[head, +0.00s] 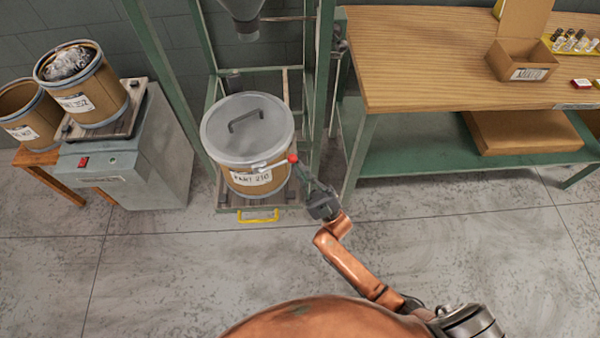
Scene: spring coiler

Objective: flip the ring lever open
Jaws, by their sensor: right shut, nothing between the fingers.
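A brown drum (245,184) with a grey lid (222,130) and a dark handle on top stands upright on a pallet in the green frame. Its label reads something like PART 210. The pale ring lever (272,165) with a red knob (293,158) is at the drum's front right, just below the lid rim. My right gripper (300,168) is shut and empty, with its fingertips close beside the red knob. I cannot tell whether they touch it. My left gripper is not in view.
Green posts (321,80) rise behind and right of the drum, with a grey hopper (244,18) above. A yellow handle (258,215) sits at the pallet's front. A wooden workbench (430,60) stands right. Another drum (105,97) rests on a scale at left. The front floor is clear.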

